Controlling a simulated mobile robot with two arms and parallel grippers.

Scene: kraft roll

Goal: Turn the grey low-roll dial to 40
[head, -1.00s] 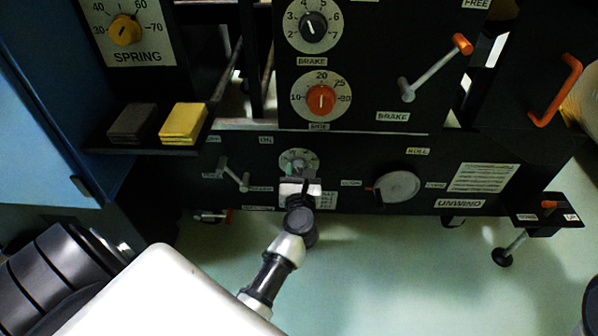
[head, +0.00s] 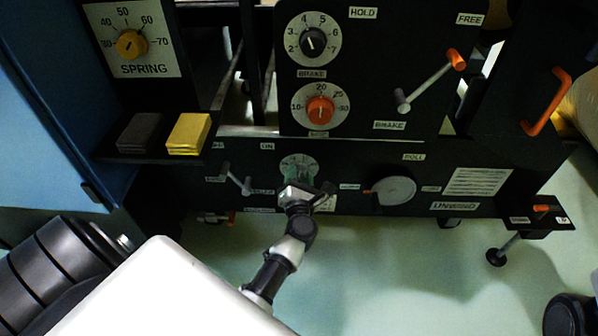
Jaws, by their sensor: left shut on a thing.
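The low-roll dial (head: 299,161) is a small pale grey-green round scale on the lower black panel, below the red-orange dial. Its numbers are too small to read, and its knob is mostly hidden behind my gripper. My left gripper (head: 298,184) reaches up to it from below and is shut at the dial's front, on the knob as far as I can tell. The gripper sits turned, with a dark part sticking out to the right. The dial's setting cannot be read. My right gripper is not in view.
Above are a red-orange dial (head: 320,110), a black-knobbed brake dial (head: 313,41) and a yellow spring dial (head: 131,43). A small lever (head: 236,178) is left of my gripper; a grey round disc (head: 395,190) is to the right. Yellow (head: 188,133) and dark (head: 139,132) blocks lie on a shelf.

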